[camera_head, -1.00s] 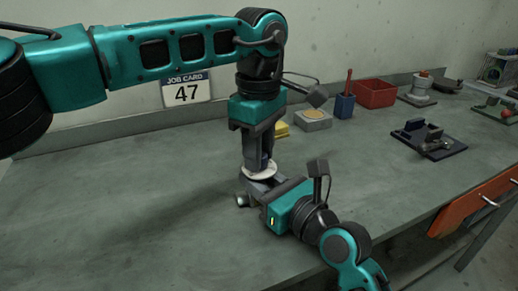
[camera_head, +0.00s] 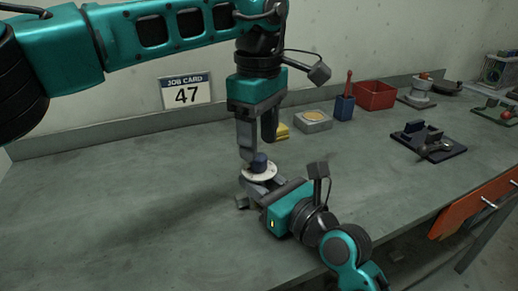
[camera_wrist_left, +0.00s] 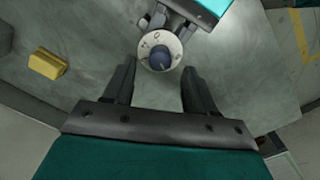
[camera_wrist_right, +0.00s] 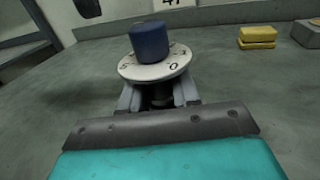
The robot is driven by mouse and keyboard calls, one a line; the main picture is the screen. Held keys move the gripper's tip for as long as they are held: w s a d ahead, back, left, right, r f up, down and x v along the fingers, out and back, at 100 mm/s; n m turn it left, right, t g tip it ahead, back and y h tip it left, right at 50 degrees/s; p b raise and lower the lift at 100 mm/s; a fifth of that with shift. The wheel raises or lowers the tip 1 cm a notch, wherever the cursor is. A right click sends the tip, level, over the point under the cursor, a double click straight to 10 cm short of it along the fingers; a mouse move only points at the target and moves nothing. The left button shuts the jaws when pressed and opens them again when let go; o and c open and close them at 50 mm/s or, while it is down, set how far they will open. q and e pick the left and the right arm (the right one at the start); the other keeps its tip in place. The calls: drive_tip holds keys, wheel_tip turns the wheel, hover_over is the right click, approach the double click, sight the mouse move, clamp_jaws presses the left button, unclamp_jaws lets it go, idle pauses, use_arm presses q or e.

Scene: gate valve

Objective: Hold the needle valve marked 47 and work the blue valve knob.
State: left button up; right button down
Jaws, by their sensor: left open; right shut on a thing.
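The valve has a blue knob (camera_head: 259,160) above a white round dial (camera_head: 259,173). In the right wrist view the knob (camera_wrist_right: 150,41) stands upright on the dial (camera_wrist_right: 155,67), which carries dark figures. My right gripper (camera_head: 261,187) is shut on the valve body (camera_wrist_right: 160,92) under the dial. My left gripper (camera_head: 258,148) points down, open and empty, just above the knob. In the left wrist view the knob (camera_wrist_left: 160,60) shows between and beyond the spread fingertips. A job card (camera_head: 186,92) on the wall reads 47; I see no 47 on the valve itself.
To the right on the bench are a yellow block (camera_head: 282,132), a grey block with a tan disc (camera_head: 313,121), a blue holder (camera_head: 345,106), a red bin (camera_head: 375,95) and a dark fixture (camera_head: 428,141). The bench's left side (camera_head: 120,200) is clear.

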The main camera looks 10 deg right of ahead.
sight(259, 156)
use_arm(q)
wheel_tip(259, 156, up, 9)
drive_tip(key=shift+f, duration=0.2)
idle(0.3)
use_arm(e)
drive_tip(key=c, duration=0.7)
unclamp_jaws()
drive_tip(key=shift+c, duration=0.2)
